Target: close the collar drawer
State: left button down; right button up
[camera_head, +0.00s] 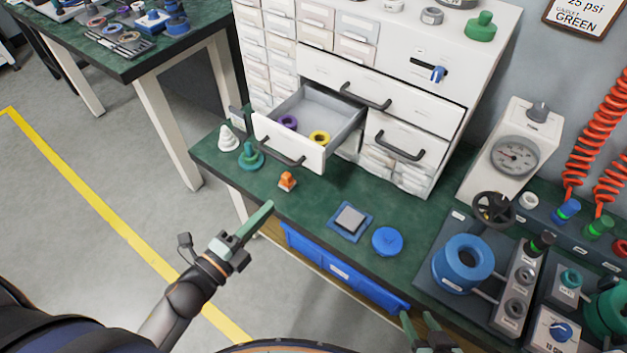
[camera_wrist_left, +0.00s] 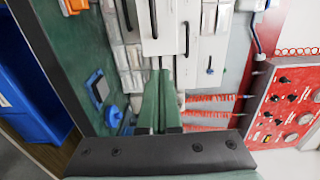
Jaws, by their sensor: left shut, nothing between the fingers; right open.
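The open drawer (camera_head: 291,155) sticks out of the white cabinet, with a dark handle (camera_head: 282,153) on its front. A purple ring (camera_head: 288,122) and a yellow ring (camera_head: 319,138) lie inside it. My left gripper (camera_head: 268,206) is shut and empty, in front of the drawer and below it in the head view, apart from the handle. Its green fingers (camera_wrist_left: 160,85) are together in the left wrist view, with white drawer fronts beyond them. My right gripper (camera_head: 423,330) is open at the bottom edge, partly cut off.
White and green fittings (camera_head: 250,156) and an orange piece (camera_head: 287,181) stand on the green bench near the drawer. A small plate (camera_head: 350,219) and a blue disc (camera_head: 388,240) lie to the right. A gauge (camera_head: 514,155) and test fixtures crowd the right side.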

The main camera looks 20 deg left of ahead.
aim_at(314, 161)
pick_arm(q)
jog(key=x, duration=1.3)
jog(key=shift+p, duration=0.3)
jog(key=shift+w+d+f, duration=0.1)
jog(key=shift+w+d, duration=0.05)
jog(key=shift+w, duration=0.35)
